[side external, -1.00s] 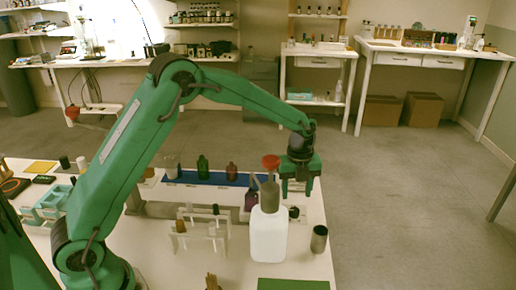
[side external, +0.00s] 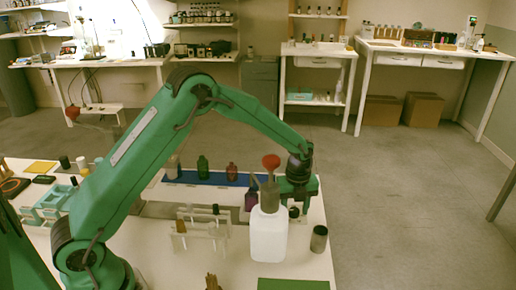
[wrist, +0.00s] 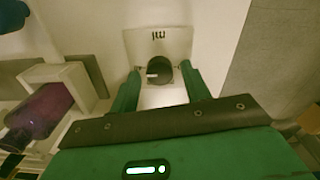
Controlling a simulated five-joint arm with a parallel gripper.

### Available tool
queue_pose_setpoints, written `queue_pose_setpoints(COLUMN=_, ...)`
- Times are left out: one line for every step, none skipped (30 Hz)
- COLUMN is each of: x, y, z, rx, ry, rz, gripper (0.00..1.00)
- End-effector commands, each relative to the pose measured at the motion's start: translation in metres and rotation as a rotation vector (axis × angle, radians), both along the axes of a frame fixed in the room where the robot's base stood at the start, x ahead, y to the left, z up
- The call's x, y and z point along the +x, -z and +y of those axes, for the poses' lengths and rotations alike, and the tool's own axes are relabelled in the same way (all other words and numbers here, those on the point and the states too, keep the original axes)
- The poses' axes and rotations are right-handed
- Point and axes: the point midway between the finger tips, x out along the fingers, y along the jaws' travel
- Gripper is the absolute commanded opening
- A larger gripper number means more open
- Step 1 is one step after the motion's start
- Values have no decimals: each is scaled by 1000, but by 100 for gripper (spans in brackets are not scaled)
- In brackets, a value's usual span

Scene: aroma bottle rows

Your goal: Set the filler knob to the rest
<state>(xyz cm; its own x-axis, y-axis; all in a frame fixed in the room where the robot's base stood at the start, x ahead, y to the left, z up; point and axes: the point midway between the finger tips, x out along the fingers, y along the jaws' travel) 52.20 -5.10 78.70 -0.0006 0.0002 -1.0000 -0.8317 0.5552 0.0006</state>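The filler knob (wrist: 161,71) is a short dark cylinder with a small white mark on its left side in the wrist view. It stands in front of a pale plate (wrist: 158,40) with dark lettering that reads upside down. My gripper (wrist: 161,74) is open, with one green finger to each side of the knob and gaps visible between. In the side view, my gripper (side external: 296,203) is low behind the white jug, which hides part of it and its fingertips. A dark round end, probably the knob (side external: 294,212), shows just right of the jug's neck. No rest marking is readable.
The white jug (side external: 268,235) with a red top stands close in front. A dark cylinder (side external: 319,239) stands to its right. The table edge (wrist: 232,60) is to the right.

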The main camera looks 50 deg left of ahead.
Motion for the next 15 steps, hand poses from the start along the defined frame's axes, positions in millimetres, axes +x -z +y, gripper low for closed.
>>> queue_pose_setpoints(x=0, y=0, z=0, rx=0, ry=0, rz=0, gripper=37)
queue_pose_setpoints(x=0, y=0, z=0, rx=0, ry=0, rz=0, gripper=31)
queue_pose_setpoints(x=0, y=0, z=0, rx=0, ry=0, rz=0, gripper=23)
queue_pose_setpoints(x=0, y=0, z=0, rx=0, ry=0, rz=0, gripper=17)
queue_pose_setpoints(x=0, y=0, z=0, rx=0, ry=0, rz=0, gripper=11)
queue_pose_setpoints(x=0, y=0, z=0, rx=0, ry=0, rz=0, gripper=6)
queue_pose_setpoints(x=0, y=0, z=0, rx=0, ry=0, rz=0, gripper=6)
queue_pose_setpoints(x=0, y=0, z=0, rx=0, ry=0, rz=0, gripper=6)
queue_pose_setpoints(x=0, y=0, z=0, rx=0, ry=-1, rz=0, gripper=6)
queue_pose_setpoints(x=0, y=0, z=0, rx=0, ry=-2, rz=0, gripper=6)
queue_pose_setpoints(x=0, y=0, z=0, rx=0, ry=-3, rz=0, gripper=6)
queue_pose_setpoints(x=0, y=-1, z=0, rx=0, ry=-6, rz=0, gripper=6)
queue_pose_setpoints(x=0, y=-1, z=0, rx=0, ry=-9, rz=0, gripper=6)
queue_pose_setpoints(x=0, y=-1, z=0, rx=0, ry=-13, rz=0, gripper=6)
queue_pose_setpoints(x=0, y=-1, z=0, rx=0, ry=-20, rz=0, gripper=6)
